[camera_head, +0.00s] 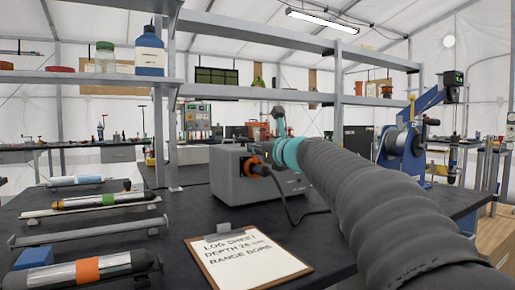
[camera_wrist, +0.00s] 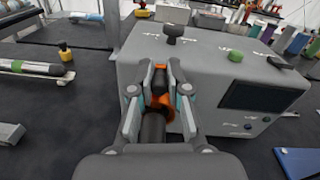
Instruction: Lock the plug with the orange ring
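The plug (camera_wrist: 154,132) is a black cylinder that meets the side of a grey box in the wrist view. Its orange ring (camera_wrist: 162,99) shows between my fingers. In the head view my arm hides most of the gripper.
A clipboard (camera_head: 248,259) lies on the dark bench in front of the box. Metal cylinders lie on racks at the left, one with an orange band (camera_head: 87,270). A blue block (camera_head: 33,258) is beside them. A blue winch stand (camera_head: 408,140) is at the right.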

